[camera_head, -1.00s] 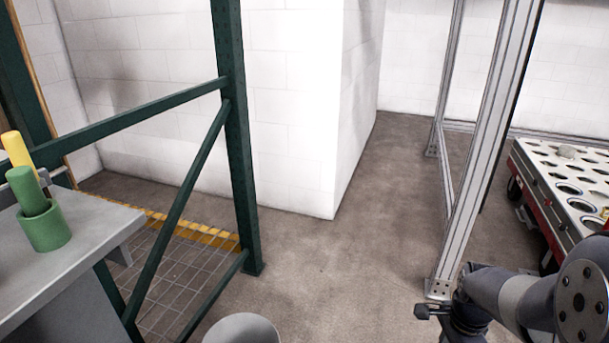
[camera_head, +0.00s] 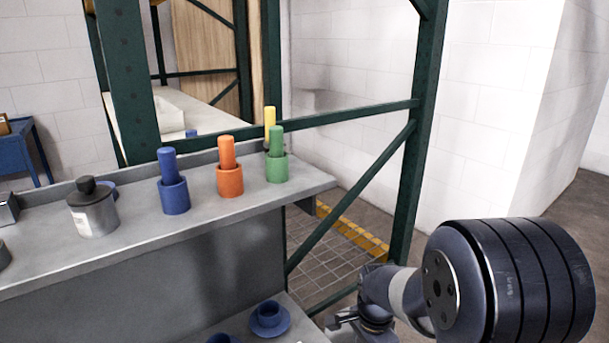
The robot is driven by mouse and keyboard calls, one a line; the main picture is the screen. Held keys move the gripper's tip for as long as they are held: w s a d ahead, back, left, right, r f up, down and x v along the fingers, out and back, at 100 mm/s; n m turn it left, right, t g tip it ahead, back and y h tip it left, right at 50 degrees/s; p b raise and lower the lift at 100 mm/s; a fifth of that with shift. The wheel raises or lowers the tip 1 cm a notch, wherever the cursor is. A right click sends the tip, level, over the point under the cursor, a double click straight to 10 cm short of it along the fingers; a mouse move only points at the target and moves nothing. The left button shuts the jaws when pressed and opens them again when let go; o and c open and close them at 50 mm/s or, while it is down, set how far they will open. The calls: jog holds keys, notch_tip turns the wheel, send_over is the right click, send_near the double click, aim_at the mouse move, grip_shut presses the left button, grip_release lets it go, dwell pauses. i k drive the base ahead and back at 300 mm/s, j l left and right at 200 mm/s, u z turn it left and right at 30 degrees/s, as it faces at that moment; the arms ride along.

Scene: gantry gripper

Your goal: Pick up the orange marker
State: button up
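The orange marker (camera_head: 227,152) stands upright in an orange cup (camera_head: 230,182) on the grey shelf top. A blue marker (camera_head: 167,163) in a blue cup (camera_head: 174,196) stands to its left. A green marker (camera_head: 276,141) in a green cup (camera_head: 277,168) stands to its right, with a yellow marker (camera_head: 270,117) behind it. My gripper (camera_head: 343,326) shows only in part at the bottom edge, in front of and below the shelf top, apart from the orange marker. Its fingers are small and partly cut off, so their opening is unclear.
A grey canister with a black knob (camera_head: 95,212) stands left on the shelf top (camera_head: 130,247). A green rack frame (camera_head: 418,130) rises behind on the right. Open floor (camera_head: 570,200) shows at far right.

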aim_at(226, 150)
jog(key=u, duration=0.9)
